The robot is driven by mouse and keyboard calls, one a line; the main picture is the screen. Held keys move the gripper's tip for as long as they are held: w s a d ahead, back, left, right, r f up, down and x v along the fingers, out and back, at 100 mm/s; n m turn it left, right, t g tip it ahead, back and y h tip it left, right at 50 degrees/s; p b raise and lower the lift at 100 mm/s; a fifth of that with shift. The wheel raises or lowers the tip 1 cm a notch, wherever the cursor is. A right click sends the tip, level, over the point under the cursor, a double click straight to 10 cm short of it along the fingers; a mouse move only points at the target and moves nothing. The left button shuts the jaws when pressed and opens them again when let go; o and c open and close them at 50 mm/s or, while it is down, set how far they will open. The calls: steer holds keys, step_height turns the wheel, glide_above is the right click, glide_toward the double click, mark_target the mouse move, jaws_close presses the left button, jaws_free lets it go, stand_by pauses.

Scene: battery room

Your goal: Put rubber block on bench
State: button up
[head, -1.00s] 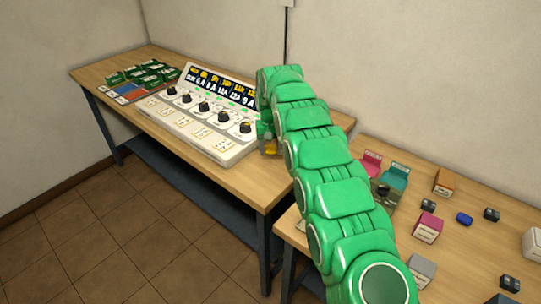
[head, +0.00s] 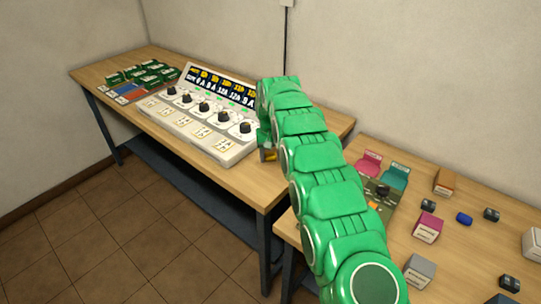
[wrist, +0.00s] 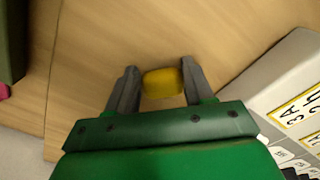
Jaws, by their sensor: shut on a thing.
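The rubber block looks like a small yellow block (wrist: 163,83) between the two grey fingers of my gripper (wrist: 160,70) in the wrist view. My gripper is shut on it. In the head view a bit of yellow (head: 268,155) shows below the end of my green arm, over the right end of the left wooden bench (head: 262,185), just right of the white console. Most of my gripper is hidden by my arm there. I cannot tell whether the block touches the bench top; bare wood shows around it in the wrist view.
The white console (head: 205,125) with black knobs stands close to the left of my gripper. Green packs (head: 145,72) lie at the bench's far left. The right table (head: 455,265) holds several small boxes. Bare wood lies along the left bench's right end.

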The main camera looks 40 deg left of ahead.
mark_target(271, 157)
steer(key=shift+f, duration=0.1)
steer(key=o, duration=1)
steer(key=shift+r, duration=3.85)
